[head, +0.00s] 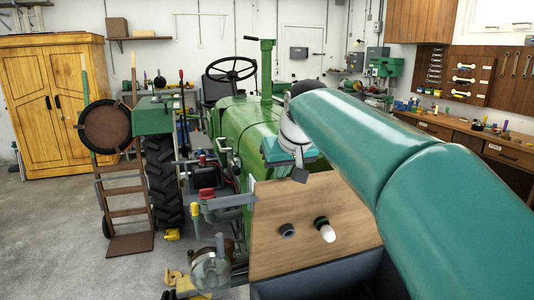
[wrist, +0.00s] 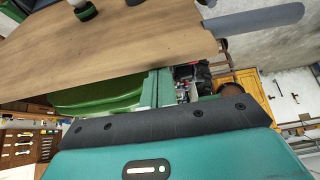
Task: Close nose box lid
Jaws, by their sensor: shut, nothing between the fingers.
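A wooden panel (head: 280,235) shows at the nose end of the green tractor (head: 235,125), beside a dark blue-grey box-like part (head: 320,284) at the bottom edge. I cannot tell for certain whether this panel is the nose box lid. The panel also fills the upper left of the wrist view (wrist: 110,50). My gripper (head: 300,174) is above the panel's far edge, with its small dark tip pointing down; it is shut and empty. My arm hides part of the tractor and the panel's right side. No fingertips show clearly in the wrist view.
A dark round piece (head: 287,230) and a white piece with a dark green end (head: 326,230) are on the panel. A grey metal part (head: 228,201) and a vise-like tool (head: 210,268) stand left of it. A hand truck (head: 125,205) stands on open floor at left.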

